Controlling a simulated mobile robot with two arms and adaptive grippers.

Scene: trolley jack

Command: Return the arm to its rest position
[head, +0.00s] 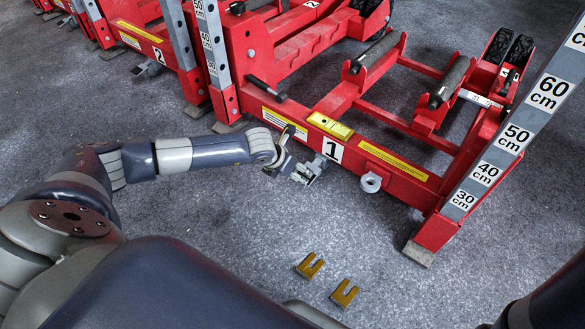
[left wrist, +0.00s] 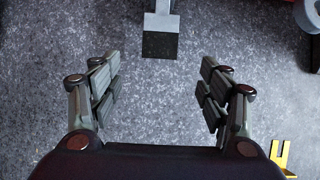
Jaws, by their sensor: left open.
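My left arm (head: 205,153) reaches out from the left over the floor in the head view. Its gripper (head: 281,155) is in front of the red trolley jack (head: 405,188) marked 1. In the left wrist view the gripper (left wrist: 160,95) is open, with its fingers wide apart and nothing between them. A grey metal piece with a black end (left wrist: 160,38) shows ahead of it at the top. In the head view a similar grey piece (head: 308,170) sits low at the jack's front, close to the gripper; contact cannot be told. My right gripper is not seen.
A second red jack (head: 140,36), marked 2, stands at the back left. A yellow block (head: 330,126) rests on the first jack's front beam. Two yellow forked pieces (head: 310,265) (head: 344,293) lie on the floor. The grey floor (head: 230,225) around them is clear.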

